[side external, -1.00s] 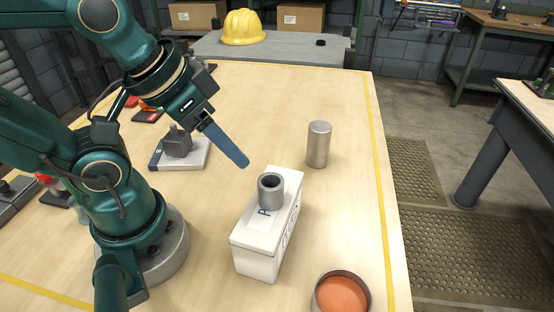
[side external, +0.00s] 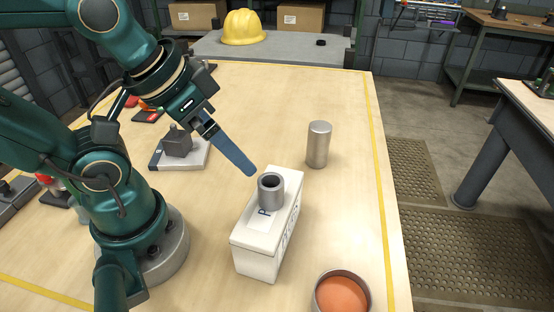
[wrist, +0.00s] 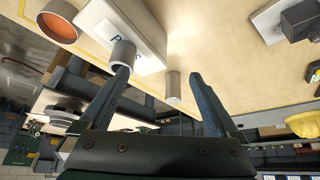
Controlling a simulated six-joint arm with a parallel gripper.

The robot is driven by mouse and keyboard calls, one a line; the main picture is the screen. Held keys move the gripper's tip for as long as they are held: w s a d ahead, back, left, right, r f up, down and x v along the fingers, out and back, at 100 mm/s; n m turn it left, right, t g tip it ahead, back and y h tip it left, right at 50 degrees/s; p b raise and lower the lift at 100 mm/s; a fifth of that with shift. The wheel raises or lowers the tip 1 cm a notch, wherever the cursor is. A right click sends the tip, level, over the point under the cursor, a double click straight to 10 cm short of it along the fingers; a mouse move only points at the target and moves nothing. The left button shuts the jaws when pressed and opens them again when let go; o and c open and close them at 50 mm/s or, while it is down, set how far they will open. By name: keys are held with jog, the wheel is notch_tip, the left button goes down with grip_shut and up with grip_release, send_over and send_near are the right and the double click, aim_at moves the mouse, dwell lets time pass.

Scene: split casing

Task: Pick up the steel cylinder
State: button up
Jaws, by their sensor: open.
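The steel cylinder (side external: 318,146) stands upright on the table, right of and behind the white box. In the wrist view the cylinder (wrist: 173,88) appears between the two fingers, beyond their tips. My gripper (side external: 251,172) is open and empty; it points down and right, with its tips left of the cylinder and apart from it. In the side view the blue fingers overlap, so the gap is hidden there. In the wrist view both fingers of my gripper (wrist: 157,76) show, spread wide.
A white box (side external: 262,238) carries a hollow grey metal sleeve (side external: 271,192), close to my fingertips. A round container with orange contents (side external: 342,293) stands at the front. A grey part on a pale base (side external: 178,148) lies left. The table right of the cylinder is clear.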

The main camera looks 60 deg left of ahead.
notch_tip(320, 180, up, 5)
jog(key=w+a+r+n+t+y, duration=0.2)
jog(key=w+a+t+y, duration=0.15)
jog(key=w+a, duration=0.4)
jog(key=m+t+h, duration=0.4)
jog(key=m+h, duration=0.1)
jog(key=h, duration=0.2)
send_over(310, 128)
notch_tip(310, 128, down, 4)
jog(key=shift+y, duration=0.25)
jog(key=f, duration=1.2)
jog(key=shift+w, duration=0.3)
jog(key=shift+x, duration=2.6)
